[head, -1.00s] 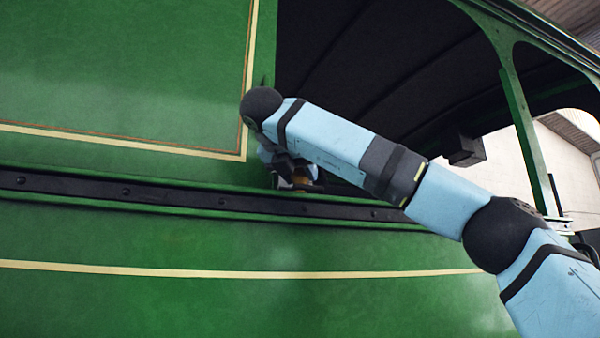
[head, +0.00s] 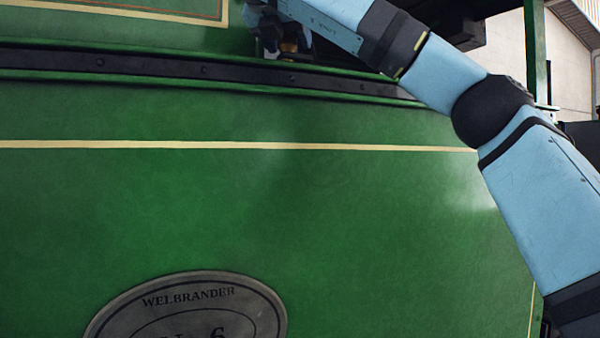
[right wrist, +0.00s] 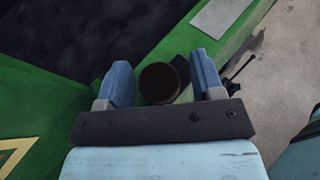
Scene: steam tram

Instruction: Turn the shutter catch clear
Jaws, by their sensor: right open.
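In the right wrist view my right gripper (right wrist: 163,85) is open, its two blue fingers spread on either side of a dark round knob-like end (right wrist: 159,83). A gap shows at the right of the knob, and a smaller one at the left. The knob may be the shutter catch, but I cannot be sure. In the head view a small brass-coloured piece (head: 289,46) stands at the sill by the window opening, below my right wrist. The fingers are mostly hidden there, and I cannot tell which way the catch is turned. My left gripper is not in view.
The green tram side (head: 300,220) fills most of the head view. A dark riveted strip (head: 150,70) runs below the sill. An oval plate (head: 190,310) reading "WELBRANDER" is low on the panel. A green post (head: 536,50) stands at the right.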

